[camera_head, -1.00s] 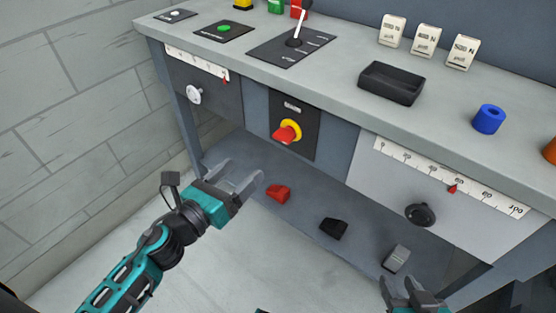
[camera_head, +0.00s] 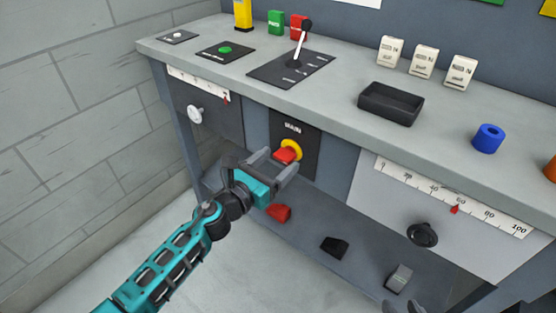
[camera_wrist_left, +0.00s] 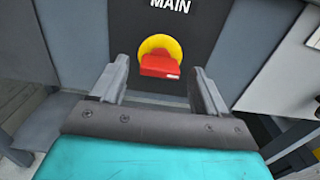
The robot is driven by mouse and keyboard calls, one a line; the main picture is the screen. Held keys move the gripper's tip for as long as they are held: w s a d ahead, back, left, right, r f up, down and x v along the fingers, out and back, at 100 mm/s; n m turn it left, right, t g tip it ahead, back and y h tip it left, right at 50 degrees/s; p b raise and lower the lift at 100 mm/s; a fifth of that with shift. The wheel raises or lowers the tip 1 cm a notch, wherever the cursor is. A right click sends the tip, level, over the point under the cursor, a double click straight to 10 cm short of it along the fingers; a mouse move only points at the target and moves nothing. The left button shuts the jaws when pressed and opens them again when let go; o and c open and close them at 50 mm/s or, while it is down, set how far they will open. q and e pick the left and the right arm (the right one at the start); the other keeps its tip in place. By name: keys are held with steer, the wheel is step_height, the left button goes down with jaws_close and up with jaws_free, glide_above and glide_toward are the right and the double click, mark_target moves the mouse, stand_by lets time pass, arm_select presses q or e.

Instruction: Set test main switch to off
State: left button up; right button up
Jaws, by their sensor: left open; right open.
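The main switch (camera_head: 287,154) is a red handle on a yellow round base, on a dark panel labelled MAIN on the bench front. In the left wrist view the red handle (camera_wrist_left: 160,66) lies crosswise in front of the yellow base. My left gripper (camera_head: 272,161) is open just in front of the switch. In the left wrist view its two fingers (camera_wrist_left: 158,80) stand left and right of the handle, apart from it. My right gripper (camera_head: 405,306) shows only partly at the bottom edge, open.
A white knob (camera_head: 195,115) and a black knob (camera_head: 422,234) stick out of the front. Red (camera_head: 278,213), black (camera_head: 334,246) and grey (camera_head: 398,278) pieces lie below.

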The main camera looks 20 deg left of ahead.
arm_select(q)
steer(key=shift+w+d, duration=0.2)
steer(key=shift+w, duration=0.3)
steer(key=c, duration=1.1)
steer(key=shift+o, duration=0.2)
